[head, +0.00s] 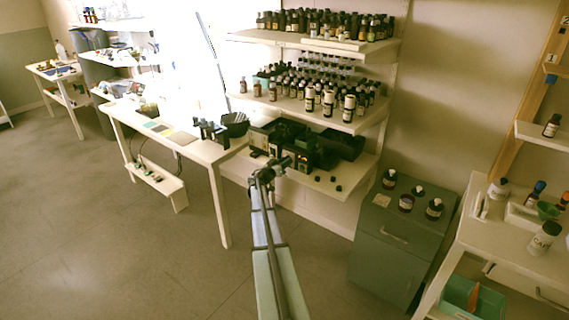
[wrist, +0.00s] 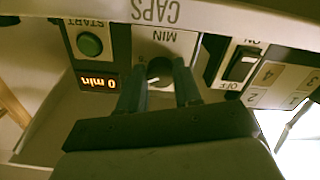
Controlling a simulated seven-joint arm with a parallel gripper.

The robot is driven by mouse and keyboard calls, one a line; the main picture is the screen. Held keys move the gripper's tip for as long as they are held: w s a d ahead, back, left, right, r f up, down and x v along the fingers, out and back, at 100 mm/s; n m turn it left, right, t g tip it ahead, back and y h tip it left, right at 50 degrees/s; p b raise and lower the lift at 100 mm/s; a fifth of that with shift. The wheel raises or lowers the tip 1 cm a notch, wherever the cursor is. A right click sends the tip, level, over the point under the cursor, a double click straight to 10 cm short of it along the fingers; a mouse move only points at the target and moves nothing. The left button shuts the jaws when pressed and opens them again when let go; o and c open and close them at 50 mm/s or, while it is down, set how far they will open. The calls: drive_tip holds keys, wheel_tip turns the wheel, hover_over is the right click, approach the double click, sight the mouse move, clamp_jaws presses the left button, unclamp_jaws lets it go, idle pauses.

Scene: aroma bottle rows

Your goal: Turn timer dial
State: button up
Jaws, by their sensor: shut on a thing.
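The timer dial (wrist: 160,70) is a dark round knob with a light mark, under the "MIN" label on a pale panel in the wrist view. The picture there is upside down. My gripper (wrist: 159,80) has its two fingers on either side of the dial and is shut on it. The timer display (wrist: 97,82) shows "0 min" in orange. A green START button (wrist: 90,44) sits beside it. In the head view my gripper (head: 272,168) reaches to the dark equipment on the lowest wall shelf; the dial cannot be made out there.
A black rocker switch (wrist: 241,65) marked ON and OFF and numbered labels (wrist: 270,73) are close to the dial. Bottles (head: 310,95) crowd the shelves above. A white table (head: 180,140) stands left, a grey-green cabinet (head: 395,245) with bottles right. The floor is clear.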

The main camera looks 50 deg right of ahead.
drive_tip(key=shift+m, duration=0.6)
drive_tip(key=o, duration=1)
drive_tip(key=shift+o, duration=0.2)
drive_tip(key=shift+a, duration=0.15)
drive_tip(key=a, duration=1.3)
drive_tip(key=shift+a, duration=0.3)
